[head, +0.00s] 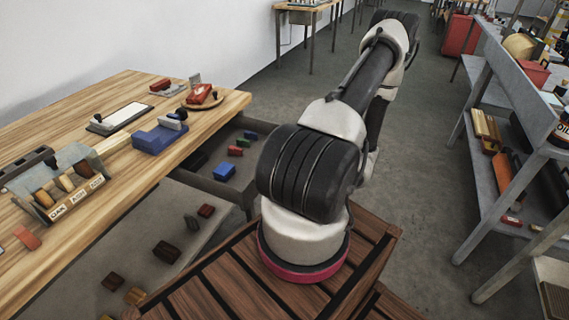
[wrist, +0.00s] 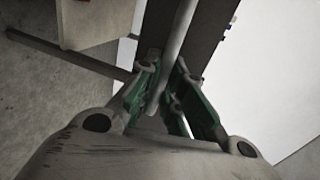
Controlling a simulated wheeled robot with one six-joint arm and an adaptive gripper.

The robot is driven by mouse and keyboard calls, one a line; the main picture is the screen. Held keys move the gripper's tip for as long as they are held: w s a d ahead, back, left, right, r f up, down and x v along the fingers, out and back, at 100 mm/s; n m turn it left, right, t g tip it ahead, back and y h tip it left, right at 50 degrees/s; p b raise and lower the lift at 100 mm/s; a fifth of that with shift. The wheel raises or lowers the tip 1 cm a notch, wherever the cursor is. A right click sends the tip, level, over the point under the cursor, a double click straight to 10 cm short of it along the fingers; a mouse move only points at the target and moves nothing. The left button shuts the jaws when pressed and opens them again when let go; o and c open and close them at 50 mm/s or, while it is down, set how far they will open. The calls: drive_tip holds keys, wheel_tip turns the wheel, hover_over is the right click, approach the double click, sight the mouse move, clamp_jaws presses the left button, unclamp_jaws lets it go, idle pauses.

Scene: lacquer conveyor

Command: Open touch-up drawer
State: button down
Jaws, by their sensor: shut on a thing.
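The touch-up drawer (head: 215,187) is a grey tray under the right end of the wooden bench. It stands pulled out, with red, green and blue blocks showing inside. In the wrist view, a pale grey bar handle (wrist: 182,28) runs along a dark drawer front (wrist: 210,25). My gripper (wrist: 167,78), with green finger pads, is shut on this bar, a finger on each side. In the head view my arm hides the gripper, the handle and part of the drawer.
Grey shelving (head: 490,150) stands at right. The floor between is clear.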

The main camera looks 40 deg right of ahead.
drive_tip(key=c, duration=1.5)
unclamp_jaws()
drive_tip(key=v, duration=1.2)
